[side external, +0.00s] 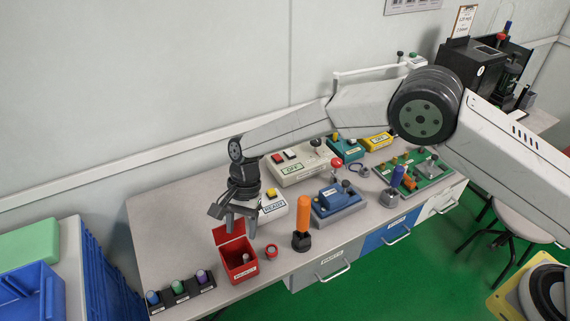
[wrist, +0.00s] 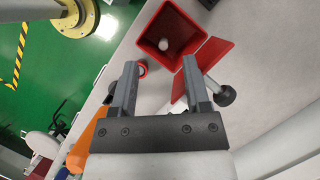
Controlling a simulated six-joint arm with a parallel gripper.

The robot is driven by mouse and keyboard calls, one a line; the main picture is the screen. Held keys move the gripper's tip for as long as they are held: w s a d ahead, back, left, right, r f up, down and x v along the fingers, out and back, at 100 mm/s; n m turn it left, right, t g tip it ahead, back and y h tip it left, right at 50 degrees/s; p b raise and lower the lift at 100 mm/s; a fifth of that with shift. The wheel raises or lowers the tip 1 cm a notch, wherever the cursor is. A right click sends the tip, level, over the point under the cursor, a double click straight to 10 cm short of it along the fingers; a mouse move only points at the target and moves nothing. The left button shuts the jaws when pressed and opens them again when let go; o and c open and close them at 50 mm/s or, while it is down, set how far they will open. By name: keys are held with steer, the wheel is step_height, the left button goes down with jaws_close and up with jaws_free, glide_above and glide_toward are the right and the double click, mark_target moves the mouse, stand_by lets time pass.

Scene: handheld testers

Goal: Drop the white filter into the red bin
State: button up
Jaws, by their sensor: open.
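The red bin (side external: 238,271) stands on the bench's front left part with its red lid open. In the wrist view the bin (wrist: 184,19) is at the top, beyond the fingertips. A small whitish round piece, likely the white filter (wrist: 164,44), lies inside the bin; it also shows as a pale shape in the side view (side external: 246,258). My gripper (side external: 241,226) is above and behind the bin, pointing down. Its two fingers (wrist: 159,70) are spread with nothing between them.
A red ring (side external: 271,250) and an orange cylinder in a black holder (side external: 303,222) stand right of the bin. A black rack of coloured caps (side external: 180,293) is left of it. A blue tester (side external: 337,204) and a white box with a yellow button (side external: 272,206) are behind.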

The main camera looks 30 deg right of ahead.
steer(key=v, duration=0.7)
steer(key=shift+r, duration=0.35)
steer(key=shift+w+d, duration=0.15)
steer(key=s+d+r+n+t+h, duration=0.1)
steer(key=s+d+r+n+t, duration=0.15)
steer(key=d, duration=0.75)
steer(key=s+d+r+n+t+h, duration=0.1)
steer(key=s+d+r+n, duration=0.15)
steer(key=d, duration=0.75)
steer(key=s+d+n+t+h, duration=0.1)
steer(key=s+d+n, duration=0.3)
steer(key=s+d, duration=0.7)
steer(key=s+t, duration=0.1)
steer(key=s, duration=0.3)
steer(key=shift+d, duration=0.35)
